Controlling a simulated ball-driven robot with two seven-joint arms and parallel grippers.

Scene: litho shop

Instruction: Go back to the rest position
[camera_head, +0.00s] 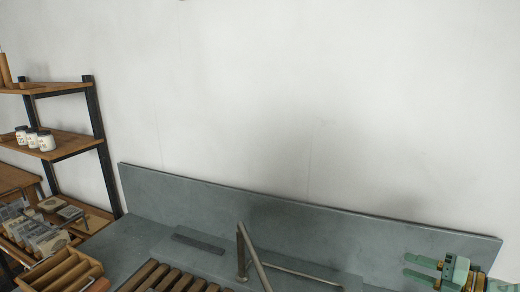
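My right gripper (408,265) is at the lower right of the head view, coming in from the right edge. It is green, and its two fingers point left with a gap between them. It is open, and nothing shows between the fingers. It appears in front of the grey back panel (300,212); I cannot tell how far apart they are. My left gripper is not in view.
Below the panel is a grey basin surface (120,245) with a bent metal pipe (241,255) and wooden slats (165,280). At left stand a shelf (70,143) with white jars (46,141) and a wooden compartment tray (65,272). The white wall above is bare.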

